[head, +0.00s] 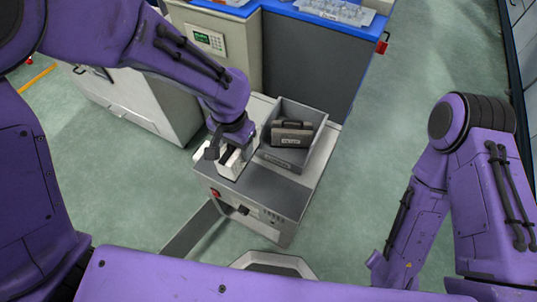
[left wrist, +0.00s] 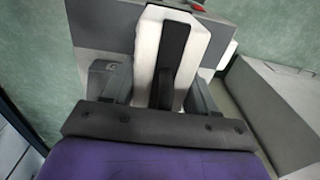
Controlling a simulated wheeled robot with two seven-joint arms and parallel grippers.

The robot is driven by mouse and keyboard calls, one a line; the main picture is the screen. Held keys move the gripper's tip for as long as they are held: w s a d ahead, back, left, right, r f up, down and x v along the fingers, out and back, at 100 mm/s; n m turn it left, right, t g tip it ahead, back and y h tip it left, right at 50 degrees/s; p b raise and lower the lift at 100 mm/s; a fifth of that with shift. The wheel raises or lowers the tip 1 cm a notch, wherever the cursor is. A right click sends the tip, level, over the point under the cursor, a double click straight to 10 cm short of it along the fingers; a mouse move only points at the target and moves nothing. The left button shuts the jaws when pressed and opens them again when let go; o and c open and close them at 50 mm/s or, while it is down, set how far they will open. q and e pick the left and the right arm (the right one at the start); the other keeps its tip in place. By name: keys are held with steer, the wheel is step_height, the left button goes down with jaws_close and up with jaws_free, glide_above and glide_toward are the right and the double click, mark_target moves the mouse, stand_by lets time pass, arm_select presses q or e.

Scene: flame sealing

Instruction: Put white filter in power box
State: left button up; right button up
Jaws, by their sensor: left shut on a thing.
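My left gripper (head: 229,157) is shut on the white filter (head: 230,168), a white block with a dark strip down its middle. In the left wrist view, the filter (left wrist: 192,55) stands between the two fingers of the gripper (left wrist: 160,98). A grey box-like unit with a dark top and a red switch (head: 252,192) stands below the gripper, probably the power box. The filter is at the left part of its top; whether it touches or sits in a slot, I cannot tell. My right gripper is out of view.
A grey open bin (head: 302,109) holding a dark labelled case (head: 292,133) sits on the back of the unit. A blue-edged bench (head: 312,55) with a tray of clear items (head: 335,10) stands behind. Green floor is open to the right.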

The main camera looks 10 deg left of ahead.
arm_select(q)
steer(key=w+a+f+b, duration=0.1)
steer(key=w+a+f, duration=0.1)
steer(key=w+f, duration=0.2)
steer(key=w+a+f+b, duration=0.1)
steer(key=w+a+f, duration=0.1)
steer(key=w+f, duration=0.2)
steer(key=w+a+f+b, duration=0.1)
steer(key=w+a+f, duration=0.1)
steer(key=w+f, duration=0.2)
steer(key=shift+w+a+f, duration=0.15)
steer(key=shift+w+f, duration=0.05)
steer(key=shift+f, duration=0.25)
steer(key=shift+w+a+f, duration=0.1)
steer(key=shift+w+f, duration=0.1)
steer(key=shift+f, duration=0.2)
steer(key=shift+r, duration=0.1)
steer(key=o, duration=1.4)
steer(key=shift+o, duration=0.2)
